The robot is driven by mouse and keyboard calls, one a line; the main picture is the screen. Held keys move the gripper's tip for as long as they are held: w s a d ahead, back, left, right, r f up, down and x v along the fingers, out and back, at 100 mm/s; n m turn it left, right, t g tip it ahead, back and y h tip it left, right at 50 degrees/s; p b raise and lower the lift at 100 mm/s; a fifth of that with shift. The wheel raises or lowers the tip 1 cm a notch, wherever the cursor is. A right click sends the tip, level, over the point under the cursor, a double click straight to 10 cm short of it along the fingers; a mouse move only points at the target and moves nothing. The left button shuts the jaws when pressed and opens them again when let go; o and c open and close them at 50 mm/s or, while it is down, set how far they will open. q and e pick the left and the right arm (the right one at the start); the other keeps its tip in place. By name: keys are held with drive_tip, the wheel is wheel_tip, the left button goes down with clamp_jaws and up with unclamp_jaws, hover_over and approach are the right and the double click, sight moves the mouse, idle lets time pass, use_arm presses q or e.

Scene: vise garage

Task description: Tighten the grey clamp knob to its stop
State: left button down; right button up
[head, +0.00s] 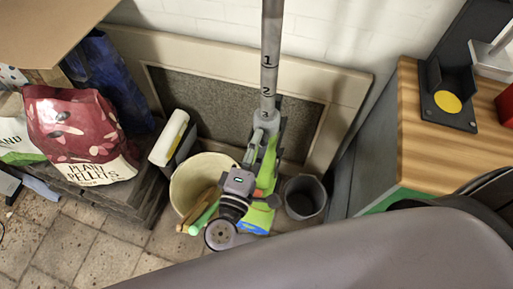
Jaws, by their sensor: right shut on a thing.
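A grey upright pole (270,60) marked 1, 2 and 3 stands near the middle of the head view. The grey clamp knob (258,133) is at the left front of the collar, small and partly covered. My right gripper (252,150) reaches up to it from below and is shut on it. The knob's turn position cannot be made out. My left gripper is out of view.
A cream bucket (181,186) and a dark grey bucket (304,198) stand on the tiled floor below the pole. A framed panel (215,104) leans behind it. Plant pellets (80,128) are at left, a wooden workbench (424,150) at right. My grey arm covers the lower right.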

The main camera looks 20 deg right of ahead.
drive_tip(key=shift+m+b, duration=2.55)
drive_tip(key=shift+m, duration=0.35)
drive_tip(key=o, duration=1.1)
drive_tip(key=shift+o, duration=0.2)
drive_tip(key=v, duration=1.2)
